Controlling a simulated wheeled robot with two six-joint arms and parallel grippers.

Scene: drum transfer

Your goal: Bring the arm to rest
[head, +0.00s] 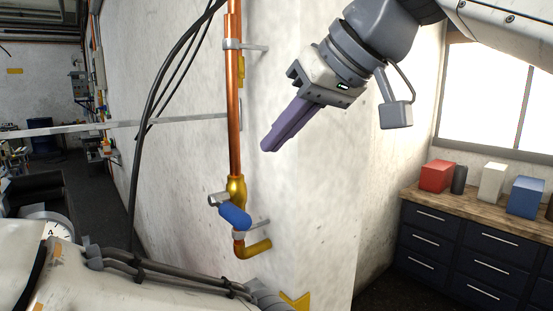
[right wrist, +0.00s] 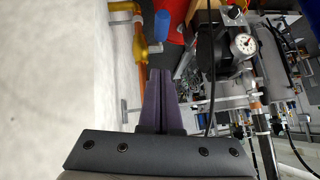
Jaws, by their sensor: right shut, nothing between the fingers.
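My right gripper (head: 268,147) hangs in the air in the head view, its purple fingers closed together and empty, pointing down and left. It is in front of the white wall corner, above and right of the blue valve handle (head: 234,216), and apart from it. In the right wrist view the closed fingers (right wrist: 159,74) point toward the top, with the wall on the left and the blue handle (right wrist: 162,25) ahead, near the top edge. My left gripper is not in view.
A copper pipe (head: 234,100) with a brass valve (head: 236,187) runs down the white wall (head: 320,190). Drawers with a wooden top (head: 475,212) stand at right, bearing a red box (head: 437,176) and a blue box (head: 525,197).

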